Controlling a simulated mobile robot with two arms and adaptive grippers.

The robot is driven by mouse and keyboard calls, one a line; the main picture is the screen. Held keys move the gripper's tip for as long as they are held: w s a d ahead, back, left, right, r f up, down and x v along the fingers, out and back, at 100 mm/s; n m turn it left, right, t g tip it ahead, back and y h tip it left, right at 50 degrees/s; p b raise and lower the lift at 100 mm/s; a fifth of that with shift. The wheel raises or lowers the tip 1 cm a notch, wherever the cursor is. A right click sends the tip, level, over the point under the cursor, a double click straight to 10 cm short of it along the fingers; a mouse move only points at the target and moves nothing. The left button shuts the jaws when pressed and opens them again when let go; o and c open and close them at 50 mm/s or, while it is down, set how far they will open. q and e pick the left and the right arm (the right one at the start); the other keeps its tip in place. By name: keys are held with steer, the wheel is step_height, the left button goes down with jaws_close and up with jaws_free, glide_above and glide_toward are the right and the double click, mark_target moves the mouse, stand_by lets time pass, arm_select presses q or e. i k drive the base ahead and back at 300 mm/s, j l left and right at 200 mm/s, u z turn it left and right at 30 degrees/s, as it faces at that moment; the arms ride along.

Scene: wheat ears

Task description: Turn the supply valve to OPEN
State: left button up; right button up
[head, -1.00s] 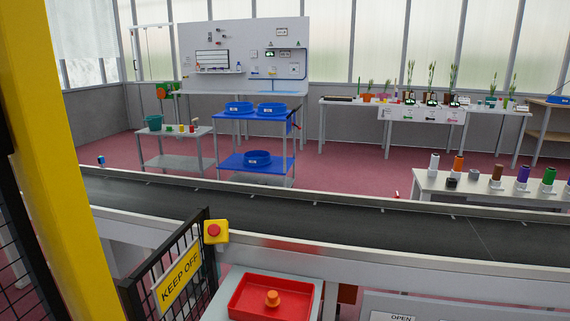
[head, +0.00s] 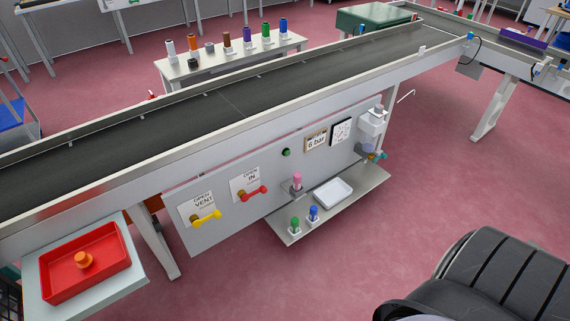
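A grey panel (head: 225,222) hangs on the near side of the conveyor. It carries two valves. The one marked OPEN and IN has a red handle (head: 253,193) with a brass-coloured body. The one marked OPEN and VENT has a yellow handle (head: 207,218). Both handles lie roughly sideways, pointing right and slightly up, below their labels (head: 245,178). The word SUPPLY is not readable; IN appears to be the supply side. Neither of my grippers is in view.
A gauge (head: 341,131) and a 6 bar sign (head: 316,141) sit further right on the panel. A shelf (head: 350,205) with a white tray and small bottles juts out below. A red tray (head: 113,240) stands at left. The floor (head: 300,285) in front is mostly clear.

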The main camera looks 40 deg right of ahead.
mark_target(262, 189)
steer(key=z, duration=0.85)
